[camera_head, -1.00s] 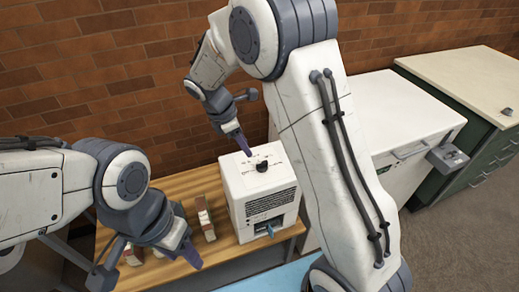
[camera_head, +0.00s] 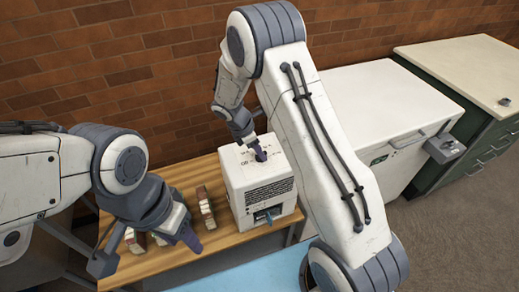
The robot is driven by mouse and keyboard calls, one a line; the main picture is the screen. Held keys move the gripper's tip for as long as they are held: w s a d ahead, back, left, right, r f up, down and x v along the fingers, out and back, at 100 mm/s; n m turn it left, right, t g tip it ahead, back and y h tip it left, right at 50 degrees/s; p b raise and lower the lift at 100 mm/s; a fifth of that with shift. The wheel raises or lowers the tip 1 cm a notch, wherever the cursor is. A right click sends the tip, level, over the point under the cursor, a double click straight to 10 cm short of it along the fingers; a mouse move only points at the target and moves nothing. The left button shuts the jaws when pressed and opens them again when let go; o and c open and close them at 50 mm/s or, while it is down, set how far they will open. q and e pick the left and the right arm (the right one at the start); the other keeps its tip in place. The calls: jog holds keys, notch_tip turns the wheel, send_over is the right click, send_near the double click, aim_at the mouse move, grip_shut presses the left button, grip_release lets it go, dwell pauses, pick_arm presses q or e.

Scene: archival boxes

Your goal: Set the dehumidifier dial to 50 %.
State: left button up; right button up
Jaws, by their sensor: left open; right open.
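The dehumidifier (camera_head: 237,180) is a white box with a dark vent and an opening low on its front. It stands on the wooden bench. Its black dial on the top is now hidden behind my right gripper (camera_head: 261,156), whose fingers point down at the dial's place. The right gripper is open; I cannot tell whether its fingers touch the dial. The dial's setting cannot be read. My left gripper (camera_head: 193,240) is open and empty, in front of the bench's left part, left of the dehumidifier.
Several small red-and-white items, one of them upright (camera_head: 205,207), stand on the wooden bench (camera_head: 222,236). A white chest (camera_head: 375,100) and a green cabinet (camera_head: 470,150) stand at the right. A brick wall closes the back. A light blue surface (camera_head: 245,272) lies in front.

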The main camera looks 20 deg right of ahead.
grip_shut()
